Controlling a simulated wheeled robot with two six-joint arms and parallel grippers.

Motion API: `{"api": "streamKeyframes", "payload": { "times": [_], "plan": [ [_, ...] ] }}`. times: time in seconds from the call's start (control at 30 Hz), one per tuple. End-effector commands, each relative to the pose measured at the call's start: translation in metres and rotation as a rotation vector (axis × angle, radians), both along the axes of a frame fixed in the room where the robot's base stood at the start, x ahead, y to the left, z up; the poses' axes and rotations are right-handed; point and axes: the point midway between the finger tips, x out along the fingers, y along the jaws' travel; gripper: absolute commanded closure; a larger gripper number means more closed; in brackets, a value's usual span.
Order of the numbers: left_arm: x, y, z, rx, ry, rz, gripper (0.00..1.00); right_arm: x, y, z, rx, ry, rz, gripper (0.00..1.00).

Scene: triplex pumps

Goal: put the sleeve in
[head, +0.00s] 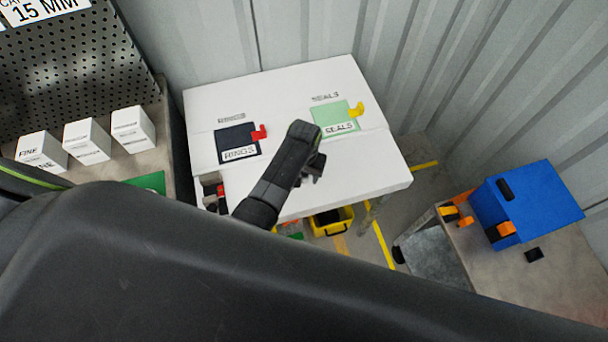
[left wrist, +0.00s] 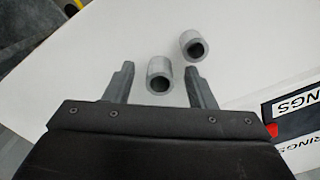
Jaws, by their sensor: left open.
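My left gripper (head: 312,168) is over the white table (head: 375,180). In the left wrist view the left gripper (left wrist: 160,70) is open, with its two fingers apart. A grey hollow sleeve (left wrist: 159,77) shows between the fingers, with a gap on each side. A second grey sleeve (left wrist: 192,45) lies just beyond it, up and to the right, near the right fingertip. Both show a dark bore. I cannot tell how high the fingers are above the table. In the head view I make out neither sleeve. My right gripper is not in view.
A dark RINGS mat (head: 232,142) with a red tab and a green SEALS mat (head: 330,116) with a yellow tab lie on the table. White boxes (head: 87,141) stand on the left bench. A blue box (head: 540,200) stands on the right bench. A yellow bin (head: 331,221) is below.

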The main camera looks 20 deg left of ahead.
Motion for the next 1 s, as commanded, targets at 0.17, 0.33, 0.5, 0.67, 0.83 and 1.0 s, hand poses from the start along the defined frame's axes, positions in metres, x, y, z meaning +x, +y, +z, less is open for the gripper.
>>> {"api": "streamKeyframes", "payload": {
  "times": [0.17, 0.33, 0.5, 0.67, 0.83, 1.0],
  "plan": [
    [0.0, 0.0, 0.0, 0.0, 0.0, 0.0, 0.5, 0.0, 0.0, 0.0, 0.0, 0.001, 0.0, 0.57],
    [0.0, 0.0, 0.0, 0.0, 0.0, 0.0, 0.72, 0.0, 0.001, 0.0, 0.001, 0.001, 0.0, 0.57],
    [0.0, 0.0, 0.0, 0.0, 0.0, 0.0, 0.94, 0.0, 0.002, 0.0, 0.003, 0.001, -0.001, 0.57],
    [0.0, 0.0, 0.0, 0.0, 0.0, 0.0, 1.0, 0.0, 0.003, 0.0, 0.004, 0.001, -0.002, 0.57],
    [0.0, 0.0, 0.002, 0.0, 0.0, 0.0, 1.0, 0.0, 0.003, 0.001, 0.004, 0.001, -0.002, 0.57],
    [0.001, 0.001, 0.01, 0.0, -0.001, 0.0, 1.0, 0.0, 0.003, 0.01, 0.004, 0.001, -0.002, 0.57]
  ]
}}
